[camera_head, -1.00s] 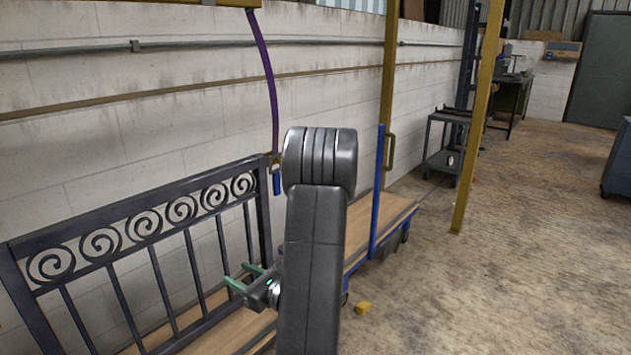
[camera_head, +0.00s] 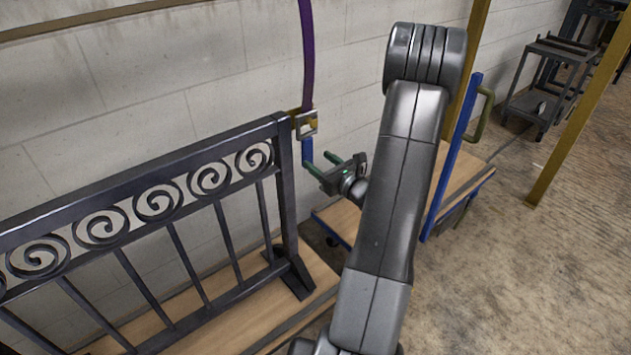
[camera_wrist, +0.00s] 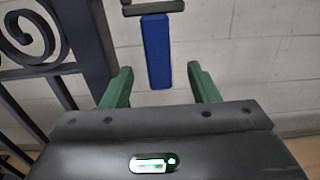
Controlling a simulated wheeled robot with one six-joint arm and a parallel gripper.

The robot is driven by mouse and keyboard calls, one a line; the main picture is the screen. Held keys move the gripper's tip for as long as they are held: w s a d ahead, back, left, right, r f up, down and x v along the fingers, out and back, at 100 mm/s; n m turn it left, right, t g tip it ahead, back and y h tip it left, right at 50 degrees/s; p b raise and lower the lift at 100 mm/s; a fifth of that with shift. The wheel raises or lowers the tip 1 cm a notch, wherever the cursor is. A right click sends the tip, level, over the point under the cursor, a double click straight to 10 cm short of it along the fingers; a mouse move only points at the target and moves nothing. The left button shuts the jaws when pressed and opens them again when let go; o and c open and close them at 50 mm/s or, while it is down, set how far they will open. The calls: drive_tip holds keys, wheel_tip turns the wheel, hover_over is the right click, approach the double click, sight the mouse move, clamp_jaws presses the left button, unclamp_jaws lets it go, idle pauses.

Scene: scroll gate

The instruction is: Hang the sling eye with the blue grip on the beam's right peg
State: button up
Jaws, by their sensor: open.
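The purple sling (camera_head: 306,55) hangs down in front of the wall in the head view. Its metal eye (camera_head: 306,124) hangs beside the top right corner of the gate. The blue grip (camera_head: 307,150) hangs below the eye. In the wrist view the blue grip (camera_wrist: 157,52) hangs upright, ahead of and between the green fingertips, under a dark metal bar (camera_wrist: 152,7). My gripper (camera_head: 323,163) is open and empty, with its fingers pointing at the grip; it also shows in the wrist view (camera_wrist: 158,85). The beam and its right peg are out of view.
The dark scroll gate (camera_head: 140,205) stands upright on a wooden cart deck (camera_head: 235,320), close left of my gripper. A blue post (camera_head: 452,160) and yellow posts (camera_head: 580,110) stand to the right. Open concrete floor (camera_head: 540,270) lies at the right.

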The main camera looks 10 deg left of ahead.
sight(309, 149)
drive_tip(key=shift+x, duration=2.75)
drive_tip(key=shift+s+a, duration=0.1)
drive_tip(key=shift+c, duration=0.2)
drive_tip(key=c, duration=1.1)
drive_tip(key=shift+r, duration=0.25)
drive_tip(key=shift+r, duration=0.6)
drive_tip(key=shift+s, duration=0.1)
